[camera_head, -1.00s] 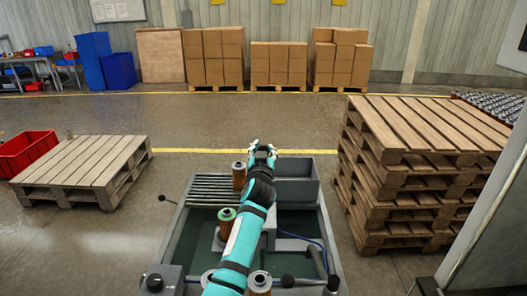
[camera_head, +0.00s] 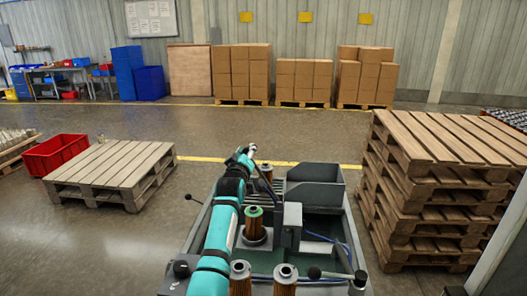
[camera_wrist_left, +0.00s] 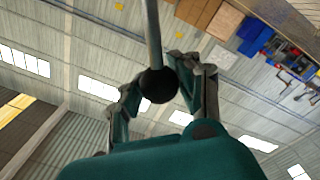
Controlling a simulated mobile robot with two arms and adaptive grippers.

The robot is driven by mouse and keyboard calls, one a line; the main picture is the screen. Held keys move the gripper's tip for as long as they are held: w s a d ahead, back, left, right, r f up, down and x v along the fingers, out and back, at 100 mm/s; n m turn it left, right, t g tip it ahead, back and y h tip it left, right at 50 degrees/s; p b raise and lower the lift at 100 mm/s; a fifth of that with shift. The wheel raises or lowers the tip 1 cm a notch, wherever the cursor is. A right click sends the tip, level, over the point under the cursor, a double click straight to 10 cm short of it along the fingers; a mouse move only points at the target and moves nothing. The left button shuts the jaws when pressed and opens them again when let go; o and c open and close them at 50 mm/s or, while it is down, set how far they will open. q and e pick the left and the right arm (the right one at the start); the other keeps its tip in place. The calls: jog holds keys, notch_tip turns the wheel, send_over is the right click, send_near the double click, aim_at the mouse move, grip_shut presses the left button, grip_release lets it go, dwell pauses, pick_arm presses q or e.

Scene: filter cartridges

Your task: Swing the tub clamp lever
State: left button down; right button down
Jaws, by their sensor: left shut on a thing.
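In the left wrist view my left gripper (camera_wrist_left: 160,82) has its two fingers closed around a black ball knob (camera_wrist_left: 158,86) on a thin grey rod (camera_wrist_left: 152,30). In the head view my left arm reaches forward over the left part of the grey-green tub (camera_head: 316,256). There the left gripper (camera_head: 249,151) is at the tub's far side, and its held lever is hidden or too small to make out. Copper-coloured filter cartridges stand in the tub; one with a green top (camera_head: 254,226) is right of my arm. My right gripper is not in view.
Another black-knobbed lever (camera_head: 314,272) is at the tub's near right, and a black knob (camera_head: 188,197) sticks out at its left. A grey box (camera_head: 290,226) stands beside the green-topped cartridge. Stacked pallets (camera_head: 430,190) rise close on the right; a low pallet (camera_head: 118,170) lies left.

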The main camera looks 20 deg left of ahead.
pick_arm(q)
jog(key=s+a+f+n+b, duration=0.1)
jog(key=a+f+n+b, duration=0.4)
jog(key=f, duration=0.3)
jog(key=s+a+f+n+b, duration=0.2)
jog(key=a+f+n+b, duration=0.3)
jog(key=f, duration=0.3)
jog(key=shift+f+n+y+b, duration=0.35)
jog(key=shift+n+b, duration=0.15)
jog(key=shift+b, duration=0.15)
jog(key=shift+a, duration=0.1)
jog(key=c, duration=1.3)
grip_release()
jog(key=shift+r, duration=0.1)
jog(key=o, duration=0.4)
jog(key=shift+s+r, duration=0.2)
jog(key=shift+o, duration=0.2)
jog(key=v, duration=1.2)
jog(key=shift+f, duration=0.2)
